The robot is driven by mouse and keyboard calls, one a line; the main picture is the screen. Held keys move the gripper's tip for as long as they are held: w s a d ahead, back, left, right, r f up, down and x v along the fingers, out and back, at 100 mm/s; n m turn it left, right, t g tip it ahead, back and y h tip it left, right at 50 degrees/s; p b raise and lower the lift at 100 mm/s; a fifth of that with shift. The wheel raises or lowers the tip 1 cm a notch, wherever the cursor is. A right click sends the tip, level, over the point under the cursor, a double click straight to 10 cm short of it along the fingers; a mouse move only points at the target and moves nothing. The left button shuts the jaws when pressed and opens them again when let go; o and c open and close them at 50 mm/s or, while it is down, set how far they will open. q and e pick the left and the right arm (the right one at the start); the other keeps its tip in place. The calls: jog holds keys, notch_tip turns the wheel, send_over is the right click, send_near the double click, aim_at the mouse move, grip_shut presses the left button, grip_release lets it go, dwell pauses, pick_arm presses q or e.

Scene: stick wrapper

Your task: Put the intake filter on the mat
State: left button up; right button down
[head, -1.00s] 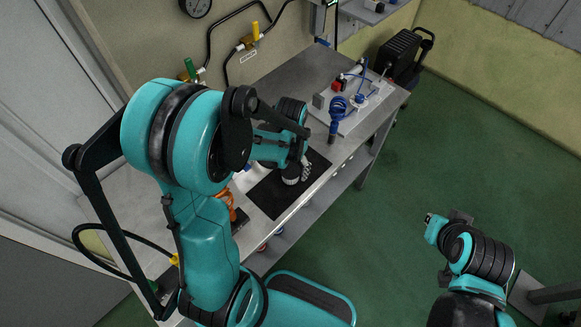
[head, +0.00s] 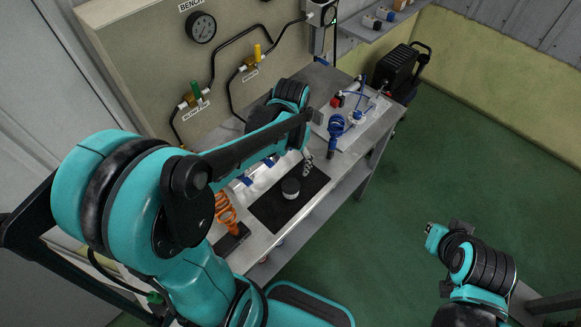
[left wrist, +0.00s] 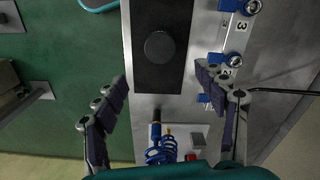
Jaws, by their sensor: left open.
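The intake filter (head: 290,188), a short dark cylinder with a pale lower band, stands on the black mat (head: 262,214) on the workbench. The left wrist view shows it from above as a dark round cap (left wrist: 160,46), with the mat (left wrist: 152,78) around it. My left gripper (head: 307,160) is open and empty, apart from the filter, towards the bench's far end. In the left wrist view its two fingers (left wrist: 168,105) are spread wide. My right arm is off the bench at the lower right; its gripper (head: 436,238) is too unclear to read.
A blue-and-black tool (head: 335,135) and a plate with blue tubing (head: 362,108) lie beyond the mat. An orange coiled hose (head: 224,208) lies on the near side. A panel with valves and a gauge (head: 202,27) rises behind.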

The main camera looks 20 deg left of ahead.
pick_arm(q)
jog(key=s+d+r+t, duration=0.3)
jog(key=s+r+t, duration=0.4)
jog(key=s, duration=0.1)
jog(key=shift+n, duration=0.4)
jog(key=shift+w, duration=0.1)
